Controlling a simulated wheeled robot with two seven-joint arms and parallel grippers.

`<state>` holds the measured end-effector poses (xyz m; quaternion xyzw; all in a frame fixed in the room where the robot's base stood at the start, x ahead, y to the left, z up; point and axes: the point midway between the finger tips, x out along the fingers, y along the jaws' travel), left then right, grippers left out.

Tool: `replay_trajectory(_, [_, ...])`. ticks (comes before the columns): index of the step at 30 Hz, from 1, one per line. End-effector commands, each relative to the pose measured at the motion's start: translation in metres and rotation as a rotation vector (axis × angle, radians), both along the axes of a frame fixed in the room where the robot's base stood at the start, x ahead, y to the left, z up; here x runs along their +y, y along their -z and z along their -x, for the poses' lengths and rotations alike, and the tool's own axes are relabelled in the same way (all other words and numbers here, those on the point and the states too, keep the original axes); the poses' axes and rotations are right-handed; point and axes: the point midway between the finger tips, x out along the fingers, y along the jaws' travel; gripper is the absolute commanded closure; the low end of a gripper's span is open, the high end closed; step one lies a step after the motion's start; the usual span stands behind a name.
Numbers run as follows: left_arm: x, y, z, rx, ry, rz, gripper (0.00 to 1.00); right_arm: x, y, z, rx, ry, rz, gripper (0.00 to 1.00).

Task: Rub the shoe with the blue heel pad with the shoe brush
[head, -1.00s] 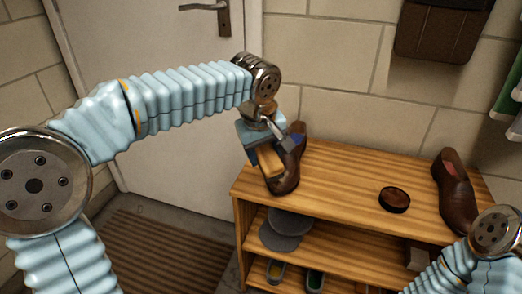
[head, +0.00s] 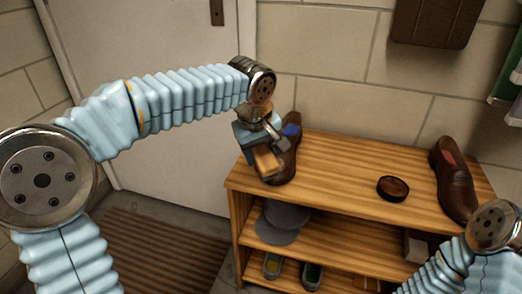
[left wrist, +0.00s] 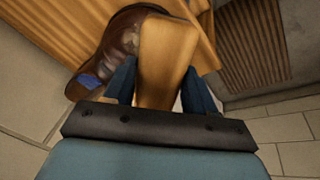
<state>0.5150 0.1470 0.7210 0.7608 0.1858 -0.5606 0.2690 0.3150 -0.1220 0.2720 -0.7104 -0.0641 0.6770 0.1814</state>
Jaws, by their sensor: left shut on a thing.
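The brown shoe with the blue heel pad (head: 287,160) stands near the left end of the wooden shelf top. Its blue pad (head: 292,130) also shows in the left wrist view (left wrist: 91,83). My left gripper (head: 256,148) is shut on the shoe brush (head: 266,162), which has a light wooden body. In the left wrist view the brush (left wrist: 165,60) sits between the fingers, beside and overlapping the shoe (left wrist: 110,50). Its bristles are hidden, so I cannot tell if they touch the shoe. My right gripper is not in view; only part of my right arm shows at lower right.
A brown shoe with a red heel pad (head: 454,180) stands at the right of the shelf top. A round dark tin (head: 392,188) lies between the shoes. A grey cap (head: 283,218) and other footwear (head: 272,265) are on lower shelves.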

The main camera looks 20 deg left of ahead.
Motion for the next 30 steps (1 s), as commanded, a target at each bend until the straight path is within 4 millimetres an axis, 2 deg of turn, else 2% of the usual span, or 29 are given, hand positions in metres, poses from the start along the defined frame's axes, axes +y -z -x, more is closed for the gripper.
replay_trajectory(30, [0.0, 0.019, -0.006, -0.001, 0.0, 0.001, 0.69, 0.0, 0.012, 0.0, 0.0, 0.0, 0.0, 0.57])
